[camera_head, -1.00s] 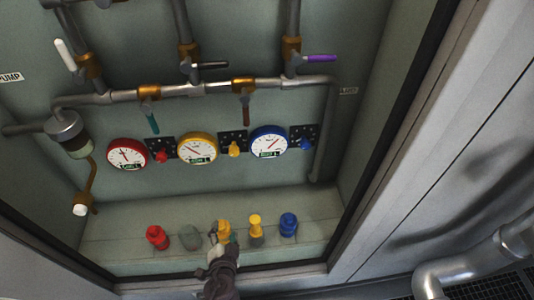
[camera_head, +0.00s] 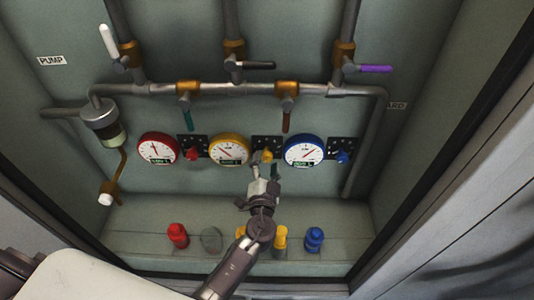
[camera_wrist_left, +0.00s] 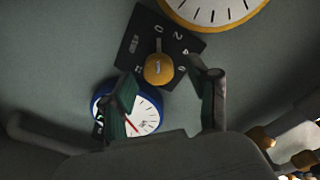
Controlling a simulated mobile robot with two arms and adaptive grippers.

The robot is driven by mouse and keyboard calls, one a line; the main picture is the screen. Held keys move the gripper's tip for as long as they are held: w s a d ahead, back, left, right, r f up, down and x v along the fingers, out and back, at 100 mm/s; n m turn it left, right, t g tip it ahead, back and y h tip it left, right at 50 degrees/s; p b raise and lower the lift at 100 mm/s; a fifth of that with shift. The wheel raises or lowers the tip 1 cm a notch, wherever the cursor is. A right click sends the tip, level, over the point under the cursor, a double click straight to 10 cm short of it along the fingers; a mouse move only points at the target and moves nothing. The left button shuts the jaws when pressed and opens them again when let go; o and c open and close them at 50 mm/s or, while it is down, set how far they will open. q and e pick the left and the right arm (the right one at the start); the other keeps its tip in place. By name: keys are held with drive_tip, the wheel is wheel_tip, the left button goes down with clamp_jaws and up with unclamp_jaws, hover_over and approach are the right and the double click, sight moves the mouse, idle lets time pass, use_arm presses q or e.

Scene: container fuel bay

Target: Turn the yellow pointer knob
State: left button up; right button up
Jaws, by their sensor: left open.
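The yellow pointer knob (camera_head: 267,156) sits on a black marked plate (camera_head: 258,143) between the yellow-rimmed gauge (camera_head: 229,150) and the blue-rimmed gauge (camera_head: 304,151). My left gripper (camera_head: 265,173) is open just below the knob in the head view. In the left wrist view, the knob (camera_wrist_left: 158,69) shows between and beyond the two open fingertips (camera_wrist_left: 166,84). I see no contact with it. Its pointer is toward the top of the plate in that view. My right gripper is not in view.
A red knob (camera_head: 192,154) and a blue knob (camera_head: 342,157) sit on their own plates to either side. Handled valves and a grey pipe (camera_head: 210,88) run above. On the ledge below stand red (camera_head: 177,236), yellow (camera_head: 281,237) and blue (camera_head: 314,240) items.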

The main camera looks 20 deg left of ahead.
use_arm(q)
drive_tip(key=shift+x, duration=1.35)
clamp_jaws()
